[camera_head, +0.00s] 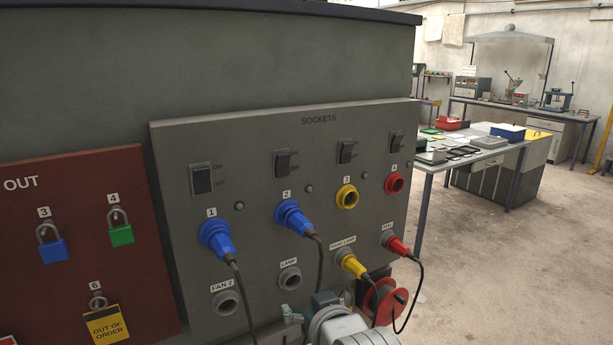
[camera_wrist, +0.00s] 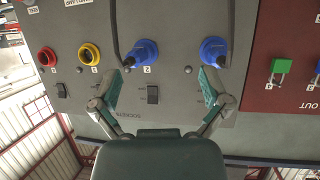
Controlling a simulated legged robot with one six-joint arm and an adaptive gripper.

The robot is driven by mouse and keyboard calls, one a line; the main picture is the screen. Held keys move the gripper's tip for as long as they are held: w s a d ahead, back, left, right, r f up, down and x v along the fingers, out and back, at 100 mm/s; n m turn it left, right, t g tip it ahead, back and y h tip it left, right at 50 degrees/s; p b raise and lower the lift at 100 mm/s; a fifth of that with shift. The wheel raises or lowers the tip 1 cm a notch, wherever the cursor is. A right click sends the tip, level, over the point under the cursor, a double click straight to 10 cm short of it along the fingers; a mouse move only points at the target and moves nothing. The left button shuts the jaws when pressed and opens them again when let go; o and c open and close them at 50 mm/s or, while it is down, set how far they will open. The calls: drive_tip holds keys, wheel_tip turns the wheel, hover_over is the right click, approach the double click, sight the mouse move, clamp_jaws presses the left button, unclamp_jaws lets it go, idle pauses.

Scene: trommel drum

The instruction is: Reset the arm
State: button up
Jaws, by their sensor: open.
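My gripper (camera_wrist: 160,74) is open in the wrist view, with its two green-padded fingers spread wide and nothing between them. The wrist view shows the panel upside down. My arm's grey and white end parts show at the bottom of the head view, in front of the lower sockets panel (camera_head: 260,150). A blue plug sits in socket 1 (camera_head: 217,238) and another in socket 2 (camera_head: 293,217); in the wrist view they appear near the right finger (camera_wrist: 213,50) and left finger (camera_wrist: 145,52). I cannot tell whether the fingers touch anything.
Yellow socket 3 (camera_head: 347,197) and red socket 4 (camera_head: 395,184) are empty. A yellow plug (camera_head: 352,264) and a red plug (camera_head: 398,246) sit in lower sockets with hanging cables. A red lockout board (camera_head: 75,275) with padlocks is at left. A table (camera_head: 432,168) and open floor are at right.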

drive_tip(key=s+d+f+m+g+h, duration=0.2)
drive_tip(key=s+d+g, duration=0.1)
drive_tip(key=s+d, duration=0.4)
drive_tip(key=s+d+f+m+g+h, duration=0.1)
drive_tip(key=s+d+g, duration=0.3)
drive_tip(key=s+d, duration=0.4)
drive_tip(key=shift+s+d+f+m+h, duration=0.25)
drive_tip(key=shift+s+f+m+h, duration=0.15)
drive_tip(key=shift+s+m+h, duration=0.4)
drive_tip(key=shift+w, duration=0.2)
